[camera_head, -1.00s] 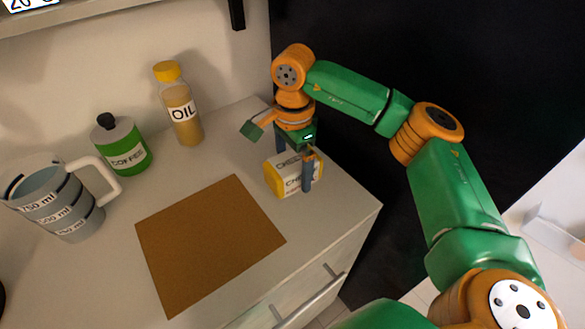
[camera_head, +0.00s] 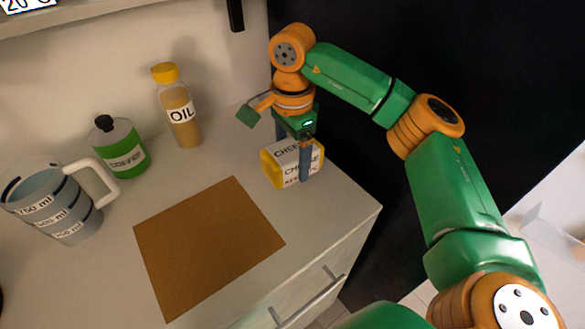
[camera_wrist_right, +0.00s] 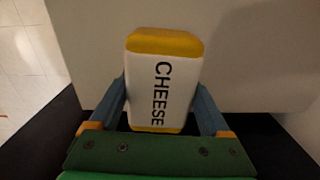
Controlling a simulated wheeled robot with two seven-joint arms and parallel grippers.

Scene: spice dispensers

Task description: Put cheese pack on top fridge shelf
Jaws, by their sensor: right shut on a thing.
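The cheese pack (camera_head: 279,165) is a white block with yellow ends and black lettering. It is near the right end of the counter in the head view. My right gripper (camera_head: 292,160) is over it, shut on its sides with one blue finger in front and one behind. In the right wrist view the cheese pack (camera_wrist_right: 163,85) sits between the two blue fingers of my right gripper (camera_wrist_right: 163,105). It looks slightly raised, but I cannot tell for certain whether it is clear of the counter. My left gripper is not in view. No fridge shelf is clearly visible.
A brown board (camera_head: 208,245) lies on the counter (camera_head: 335,205). An oil bottle (camera_head: 180,110), a green coffee jar (camera_head: 120,150) and a measuring jug (camera_head: 50,205) stand behind and left. A dark panel (camera_head: 380,35) rises to the right. A drawer handle (camera_head: 308,300) juts out in front.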

